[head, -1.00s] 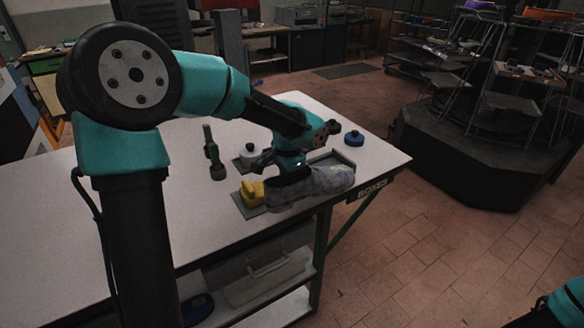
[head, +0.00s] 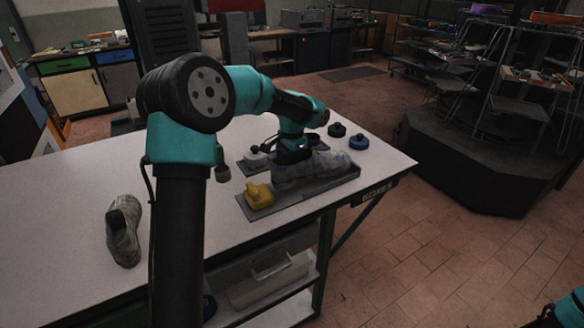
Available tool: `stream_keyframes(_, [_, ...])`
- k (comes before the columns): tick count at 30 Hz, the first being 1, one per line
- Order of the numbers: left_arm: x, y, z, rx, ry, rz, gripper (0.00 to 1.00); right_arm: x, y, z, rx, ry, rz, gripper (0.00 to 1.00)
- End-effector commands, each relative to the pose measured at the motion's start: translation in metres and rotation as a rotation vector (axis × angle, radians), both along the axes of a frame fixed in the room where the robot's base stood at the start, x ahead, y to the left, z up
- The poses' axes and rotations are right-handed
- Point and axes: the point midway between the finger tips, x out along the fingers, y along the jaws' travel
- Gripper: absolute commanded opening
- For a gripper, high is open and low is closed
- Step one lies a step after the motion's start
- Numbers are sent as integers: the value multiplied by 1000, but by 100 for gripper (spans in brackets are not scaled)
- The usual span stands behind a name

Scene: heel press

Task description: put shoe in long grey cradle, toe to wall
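The grey, mottled shoe (head: 315,169) lies along the long grey cradle (head: 309,187), with its rounded toe to the right. The toe is close to the cradle's right end wall; I cannot tell whether they touch. A yellow block (head: 258,196) sits at the cradle's left end, just left of the shoe's heel. My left gripper (head: 292,158) is down at the heel end, over the shoe's opening. Its fingertips are hidden there, so their grip is unclear. My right gripper is out of sight; only a bit of that arm shows at bottom right.
Another grey shoe (head: 123,231) stands at the table's left. A smaller grey plate with a white-and-dark knob (head: 256,158) lies behind the cradle. A black knob (head: 337,130) and a blue knob (head: 358,141) stand at the back right. The white tabletop (head: 240,240) is clear in front.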

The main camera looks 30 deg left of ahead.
Motion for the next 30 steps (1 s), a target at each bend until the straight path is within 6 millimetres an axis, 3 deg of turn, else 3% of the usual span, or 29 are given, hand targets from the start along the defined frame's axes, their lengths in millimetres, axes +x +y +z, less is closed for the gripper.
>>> stream_keyframes(4, [8,5,-1,0,-2,1,0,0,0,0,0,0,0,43])
stream_keyframes(12, [7,5,-34,1,-3,1,0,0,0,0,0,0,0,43])
stream_keyframes(25, [8,4,-38,1,-4,0,0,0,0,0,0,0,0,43])
stream_keyframes(30, [7,4,-39,1,-3,0,18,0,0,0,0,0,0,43])
